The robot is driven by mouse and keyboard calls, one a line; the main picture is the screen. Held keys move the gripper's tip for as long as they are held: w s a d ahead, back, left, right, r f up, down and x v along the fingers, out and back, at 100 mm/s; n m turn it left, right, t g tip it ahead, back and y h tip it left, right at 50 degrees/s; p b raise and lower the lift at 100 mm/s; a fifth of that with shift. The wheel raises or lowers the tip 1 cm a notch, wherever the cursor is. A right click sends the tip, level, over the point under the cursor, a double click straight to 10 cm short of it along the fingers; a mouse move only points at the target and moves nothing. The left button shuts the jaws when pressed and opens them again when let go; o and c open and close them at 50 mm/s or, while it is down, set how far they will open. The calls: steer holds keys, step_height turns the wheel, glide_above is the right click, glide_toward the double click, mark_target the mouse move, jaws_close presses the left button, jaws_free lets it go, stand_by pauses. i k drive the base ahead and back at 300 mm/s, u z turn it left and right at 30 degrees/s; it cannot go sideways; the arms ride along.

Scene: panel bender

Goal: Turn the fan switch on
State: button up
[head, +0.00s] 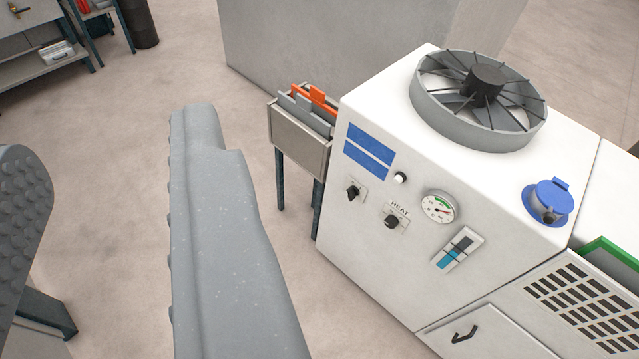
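A white machine cabinet (375,265) stands at the right. Its front has a small black switch (354,191) on a light plate at the left; the lettering above it is too small to read. Lower right of it is a black knob (392,222) marked HEAT. A round fan (485,82) in a grey ring sits on top of the cabinet. My gripper (110,145) is open, with its two grey fingers wide apart and bare floor showing between them. It appears left of the cabinet in the picture, and nothing visible touches the switch.
The panel also has a white button (400,177), a dial gauge (439,207), a level window (459,249) and blue labels (369,152). A blue cap (548,201) is on top. A bin on legs (298,140) stands beside the cabinet. Floor (120,110) is clear at left.

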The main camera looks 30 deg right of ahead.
mark_target(353, 192)
steer(key=z, duration=0.25)
steer(key=i, duration=0.85)
steer(key=z, duration=0.65)
